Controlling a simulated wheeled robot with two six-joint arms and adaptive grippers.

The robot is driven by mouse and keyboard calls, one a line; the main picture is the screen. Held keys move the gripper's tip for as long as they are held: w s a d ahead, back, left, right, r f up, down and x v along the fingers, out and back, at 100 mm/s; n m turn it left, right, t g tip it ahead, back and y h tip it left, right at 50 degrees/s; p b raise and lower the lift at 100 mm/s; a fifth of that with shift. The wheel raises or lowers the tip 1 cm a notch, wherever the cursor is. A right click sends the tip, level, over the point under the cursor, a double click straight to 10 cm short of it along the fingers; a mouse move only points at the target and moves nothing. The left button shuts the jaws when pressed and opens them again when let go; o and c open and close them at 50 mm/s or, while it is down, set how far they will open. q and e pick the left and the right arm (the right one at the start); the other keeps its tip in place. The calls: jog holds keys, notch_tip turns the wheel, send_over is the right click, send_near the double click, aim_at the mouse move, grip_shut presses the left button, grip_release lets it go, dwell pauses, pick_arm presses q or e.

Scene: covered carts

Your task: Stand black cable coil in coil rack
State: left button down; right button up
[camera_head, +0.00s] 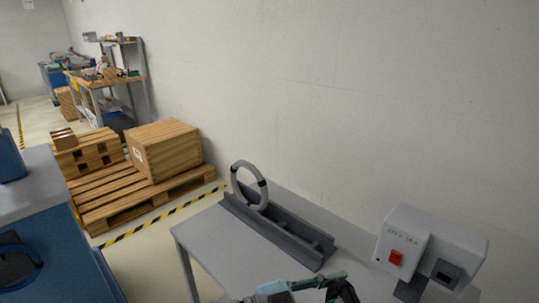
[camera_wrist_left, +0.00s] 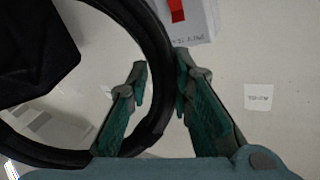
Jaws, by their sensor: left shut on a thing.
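My left gripper (camera_head: 335,284) is at the bottom edge of the head view, to the right of the rack and over the near side of the grey table. In the left wrist view its green-padded fingers (camera_wrist_left: 162,85) are shut on the black cable coil (camera_wrist_left: 160,55), a thick ring whose rim passes between them. Most of the coil is outside the head view. The dark grey coil rack (camera_head: 270,232) is a long, divided trough on the table. A light grey coil (camera_head: 237,185) with dark bands stands upright at its far left end. My right gripper is not in view.
A grey box with a red switch (camera_head: 395,257) stands at the table's right; it also shows in the left wrist view (camera_wrist_left: 196,22). The bare grey table top (camera_head: 215,250) lies left of the rack. A blue cart (camera_head: 55,250) is at far left.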

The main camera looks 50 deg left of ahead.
pick_arm(q)
jog(key=w+a+r+m+t+y+p, duration=0.2)
jog(key=w+a+r+m+y+p, duration=0.4)
jog(key=w+a, duration=0.4)
jog(key=w+a+r+m+t+y+p, duration=0.25)
jog(key=w+a+r+m+p, duration=0.2)
jog(key=w+a+r, duration=0.6)
notch_tip(320, 180, down, 16)
jog(key=s+a+b, duration=0.1)
jog(key=b, duration=1.3)
jog(key=shift+s+a+b, duration=0.3)
jog(key=shift+a, duration=0.05)
jog(key=shift+g+y, duration=0.25)
jog(key=c, duration=1.3)
grip_release()
jog(key=shift+c, duration=0.2)
